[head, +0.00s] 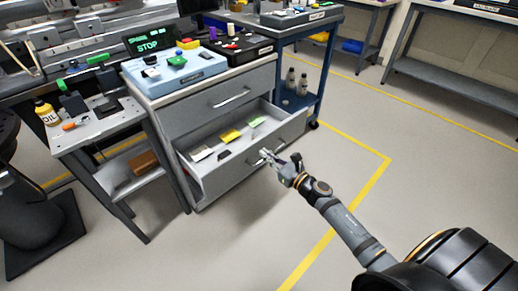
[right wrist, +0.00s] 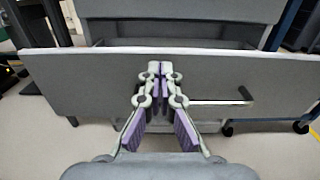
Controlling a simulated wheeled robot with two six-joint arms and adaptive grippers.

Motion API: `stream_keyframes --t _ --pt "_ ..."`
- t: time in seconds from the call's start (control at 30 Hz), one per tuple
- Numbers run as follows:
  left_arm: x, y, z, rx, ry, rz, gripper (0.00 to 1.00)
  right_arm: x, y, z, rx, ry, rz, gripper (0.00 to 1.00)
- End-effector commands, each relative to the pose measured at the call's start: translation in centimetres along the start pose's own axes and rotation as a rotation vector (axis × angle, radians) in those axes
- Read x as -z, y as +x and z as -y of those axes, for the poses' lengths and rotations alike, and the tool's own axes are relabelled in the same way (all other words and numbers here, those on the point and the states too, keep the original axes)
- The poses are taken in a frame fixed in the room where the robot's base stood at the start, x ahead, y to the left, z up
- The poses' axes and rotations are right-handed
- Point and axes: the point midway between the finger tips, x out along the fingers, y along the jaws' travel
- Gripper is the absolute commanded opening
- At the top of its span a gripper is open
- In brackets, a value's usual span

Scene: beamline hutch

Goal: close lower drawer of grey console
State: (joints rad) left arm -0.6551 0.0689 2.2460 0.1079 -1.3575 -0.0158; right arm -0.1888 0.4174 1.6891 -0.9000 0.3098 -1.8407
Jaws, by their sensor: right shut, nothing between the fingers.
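The grey console (head: 163,113) stands left of centre in the head view, with two drawers. Its upper drawer (head: 222,97) is shut. Its lower drawer (head: 238,173) is pulled out and holds a yellow item (head: 230,136), a green item (head: 255,122) and some small cards. My right gripper (head: 267,155) is shut and empty at the lower drawer's front. My left gripper is not in view.
A grey side table (head: 92,132) with an oil bottle (head: 46,113) stands left of the console. A blue cart (head: 318,88) with bottles on its shelf stands to the right. The floor in front and to the right is clear, with yellow lines.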

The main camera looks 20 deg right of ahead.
Motion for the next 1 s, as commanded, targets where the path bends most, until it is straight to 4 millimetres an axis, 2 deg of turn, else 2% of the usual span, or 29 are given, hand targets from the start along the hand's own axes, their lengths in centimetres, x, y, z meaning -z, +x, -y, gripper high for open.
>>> stream_keyframes --t 0.03,0.2,0.37,0.77,0.87,1.0 --pt "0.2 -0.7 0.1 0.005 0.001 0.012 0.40 -0.5 1.0 0.0 0.002 0.003 0.003 0.00" --pt "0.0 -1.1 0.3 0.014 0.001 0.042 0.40 -0.1 3.2 0.0 0.000 0.001 0.001 0.00" --pt "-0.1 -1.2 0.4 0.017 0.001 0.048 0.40 0.0 4.0 0.0 -0.001 -0.002 -0.001 0.00" --pt "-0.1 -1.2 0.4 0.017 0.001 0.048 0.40 0.1 4.2 0.0 -0.001 -0.002 -0.001 0.00" --pt "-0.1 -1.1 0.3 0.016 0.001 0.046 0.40 0.0 4.9 0.0 -0.001 0.000 0.001 0.00" --pt "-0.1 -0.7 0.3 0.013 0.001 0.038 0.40 0.0 6.8 -0.1 0.000 0.001 0.002 0.00"
